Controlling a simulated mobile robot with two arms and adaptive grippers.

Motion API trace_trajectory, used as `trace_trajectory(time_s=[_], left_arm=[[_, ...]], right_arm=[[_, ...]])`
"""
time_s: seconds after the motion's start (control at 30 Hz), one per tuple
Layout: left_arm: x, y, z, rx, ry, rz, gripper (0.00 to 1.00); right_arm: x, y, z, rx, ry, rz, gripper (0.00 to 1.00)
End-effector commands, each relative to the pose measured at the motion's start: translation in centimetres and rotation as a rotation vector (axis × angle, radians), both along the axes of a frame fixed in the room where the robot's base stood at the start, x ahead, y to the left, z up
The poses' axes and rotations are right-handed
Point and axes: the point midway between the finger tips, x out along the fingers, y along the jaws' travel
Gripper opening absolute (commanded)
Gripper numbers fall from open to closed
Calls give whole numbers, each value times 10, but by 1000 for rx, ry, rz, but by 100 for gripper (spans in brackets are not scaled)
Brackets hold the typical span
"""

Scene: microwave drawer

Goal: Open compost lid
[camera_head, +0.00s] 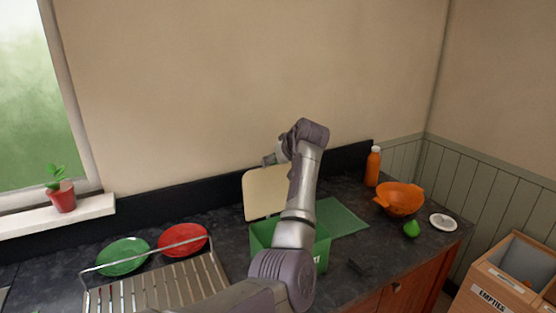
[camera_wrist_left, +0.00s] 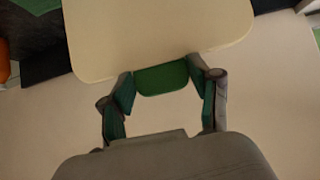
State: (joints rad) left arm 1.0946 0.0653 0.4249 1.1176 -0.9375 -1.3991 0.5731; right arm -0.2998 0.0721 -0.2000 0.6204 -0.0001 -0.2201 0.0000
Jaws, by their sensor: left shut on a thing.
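The green compost bin (camera_head: 262,232) stands on the dark counter, partly hidden behind my left arm. Its cream lid (camera_head: 262,193) is raised and stands about upright at the back of the bin. In the left wrist view, the lid (camera_wrist_left: 160,35) fills the top, with a green tab (camera_wrist_left: 162,79) at its edge. My left gripper (camera_head: 268,160) is at the lid's upper edge. In the left wrist view, the fingers of this gripper (camera_wrist_left: 163,92) are on either side of the green tab, shut on it. My right gripper is not in view.
A wire rack (camera_head: 165,287) with green (camera_head: 123,256) and red (camera_head: 183,239) plates stands left. An orange bottle (camera_head: 373,167), orange colander (camera_head: 399,198), green pear (camera_head: 411,229) and white dish (camera_head: 443,222) are at right.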

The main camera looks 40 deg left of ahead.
Motion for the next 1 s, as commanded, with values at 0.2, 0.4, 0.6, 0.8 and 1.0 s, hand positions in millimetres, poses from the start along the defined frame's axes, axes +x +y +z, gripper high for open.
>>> trace_trajectory(time_s=[0.2,0.4,0.6,0.8,1.0], left_arm=[[-1,0,-6,-13,11,3,0],[-1,-1,-7,-16,13,3,67],[-1,-1,-5,-12,9,2,88],[0,-1,-3,-10,8,1,88],[-3,-11,6,-8,5,-1,88]], right_arm=[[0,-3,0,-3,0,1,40],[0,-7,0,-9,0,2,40],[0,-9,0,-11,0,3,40],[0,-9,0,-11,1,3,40],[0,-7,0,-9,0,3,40]])
